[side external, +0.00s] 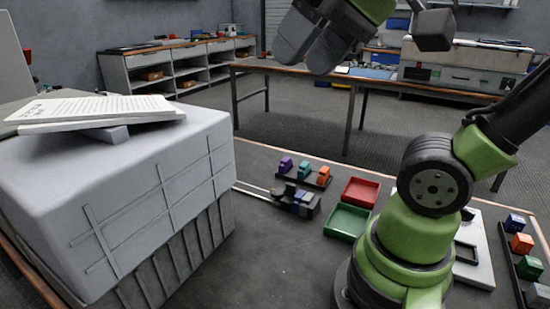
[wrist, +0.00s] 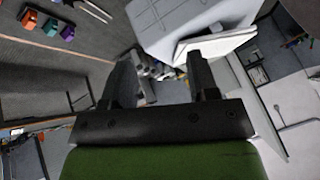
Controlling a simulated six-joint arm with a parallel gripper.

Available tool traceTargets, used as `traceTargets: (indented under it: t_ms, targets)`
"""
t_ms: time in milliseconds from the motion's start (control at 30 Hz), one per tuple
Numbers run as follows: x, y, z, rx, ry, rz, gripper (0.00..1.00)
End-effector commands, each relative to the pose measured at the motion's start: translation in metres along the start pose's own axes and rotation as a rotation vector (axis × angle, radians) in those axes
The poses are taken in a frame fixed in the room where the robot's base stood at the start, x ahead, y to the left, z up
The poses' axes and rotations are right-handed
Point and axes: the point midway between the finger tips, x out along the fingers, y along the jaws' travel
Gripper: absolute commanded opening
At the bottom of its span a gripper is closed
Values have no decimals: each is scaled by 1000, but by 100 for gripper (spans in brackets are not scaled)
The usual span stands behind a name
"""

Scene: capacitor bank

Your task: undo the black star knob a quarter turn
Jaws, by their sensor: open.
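I cannot make out the black star knob in either view. My gripper (side external: 302,58) is high at the top of the side view, above and to the right of the big pale grey box (side external: 130,165), with nothing between its fingers there. In the wrist view, my gripper (wrist: 160,66) has its two dark fingers wide apart. Beyond the gap between them is a cluster of small grey shapes (wrist: 150,68), too small and dark to name. The pale box (wrist: 180,18) also shows there, at the top centre.
A white book (side external: 95,110) lies tilted on the box. Coloured blocks (side external: 304,171) stand in a dark rack, near a red tray (side external: 360,191) and a green tray (side external: 347,222). More blocks (side external: 522,243) stand at the right. The table's front middle is clear.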

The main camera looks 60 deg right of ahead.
Motion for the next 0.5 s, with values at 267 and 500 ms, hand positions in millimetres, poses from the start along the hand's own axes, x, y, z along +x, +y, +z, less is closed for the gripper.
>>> traceTargets:
  t_ms: [267, 500]
  targets:
    - [1, 17, -73, -35, -135, 172, 54]
    - [20, 63, -143, -1, -305, 308, 54]
